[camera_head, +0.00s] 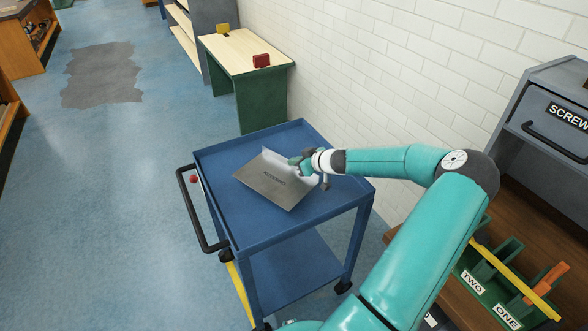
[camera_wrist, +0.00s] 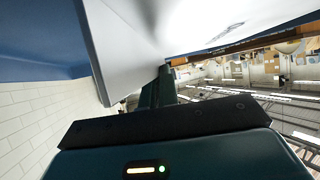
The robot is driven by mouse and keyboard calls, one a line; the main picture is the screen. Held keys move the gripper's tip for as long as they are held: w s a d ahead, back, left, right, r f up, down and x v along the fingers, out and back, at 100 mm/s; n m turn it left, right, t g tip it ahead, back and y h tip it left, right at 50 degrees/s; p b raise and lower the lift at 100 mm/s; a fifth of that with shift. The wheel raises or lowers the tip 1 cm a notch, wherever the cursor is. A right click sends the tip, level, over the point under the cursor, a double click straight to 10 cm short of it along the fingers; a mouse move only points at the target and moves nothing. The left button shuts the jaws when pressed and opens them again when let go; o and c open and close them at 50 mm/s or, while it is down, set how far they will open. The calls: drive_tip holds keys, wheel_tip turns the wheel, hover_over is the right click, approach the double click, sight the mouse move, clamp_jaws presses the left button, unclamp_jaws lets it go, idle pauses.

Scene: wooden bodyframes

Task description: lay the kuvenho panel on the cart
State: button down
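The kuvenho panel (camera_head: 268,186) is a grey metal sheet with dark lettering, upside down in the head view, and a raised flange along its upper right edge. It is over the top of the blue cart (camera_head: 230,147), roughly flat; I cannot tell whether it fully touches the tray. My gripper (camera_head: 299,162) is at the flange, its fingers appearing closed on it. In the wrist view the panel (camera_wrist: 225,25) fills the upper part close to my gripper (camera_wrist: 160,85); the fingertips are partly hidden.
The cart has a rim, a lower shelf (camera_head: 295,268) and a black handle (camera_head: 190,222). A workbench with green bins (camera_head: 487,280) is at right.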

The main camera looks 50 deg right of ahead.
sight(294, 168)
drive_tip(key=shift+w+f, duration=0.2)
drive_tip(key=shift+w, duration=0.05)
drive_tip(key=shift+w+d+f, duration=0.1)
drive_tip(key=shift+w+f, duration=0.05)
drive_tip(key=shift+f, duration=0.8)
drive_tip(key=shift+w+d+f, duration=0.1)
drive_tip(key=shift+w+f, duration=0.05)
drive_tip(key=shift+f, duration=0.8)
drive_tip(key=c, duration=1.7)
unclamp_jaws()
